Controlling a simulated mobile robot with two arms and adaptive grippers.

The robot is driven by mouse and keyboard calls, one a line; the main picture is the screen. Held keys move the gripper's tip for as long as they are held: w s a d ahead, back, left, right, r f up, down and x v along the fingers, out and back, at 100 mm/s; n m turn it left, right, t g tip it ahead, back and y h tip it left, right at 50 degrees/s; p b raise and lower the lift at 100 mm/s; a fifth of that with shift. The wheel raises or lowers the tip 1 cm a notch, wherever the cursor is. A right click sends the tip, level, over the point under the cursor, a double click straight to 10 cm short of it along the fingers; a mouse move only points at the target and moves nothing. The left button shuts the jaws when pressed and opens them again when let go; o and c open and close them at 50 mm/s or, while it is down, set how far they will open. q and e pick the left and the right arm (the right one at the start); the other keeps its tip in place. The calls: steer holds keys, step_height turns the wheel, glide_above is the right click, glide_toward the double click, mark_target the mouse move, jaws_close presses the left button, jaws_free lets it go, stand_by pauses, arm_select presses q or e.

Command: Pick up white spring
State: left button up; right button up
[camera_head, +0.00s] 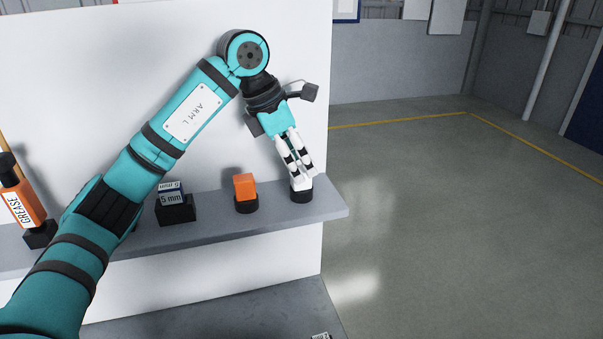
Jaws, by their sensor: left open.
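The white spring (301,184) sits on a black round base near the right end of the grey shelf (325,208). My left gripper (301,176) points down at it from above, with its white and black fingers open and their tips right at the spring. The fingers partly cover the spring, so I cannot tell whether they touch it. My right gripper is not in the view.
An orange block (245,186) on a black base stands left of the spring. Further left are a box marked 5 mm (172,193) on a black stand and an orange grease tube (22,205). A white wall panel (190,30) rises behind the shelf. Open floor lies to the right.

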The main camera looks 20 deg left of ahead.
arm_select(q)
steer(key=shift+x, duration=1.35)
jaws_close()
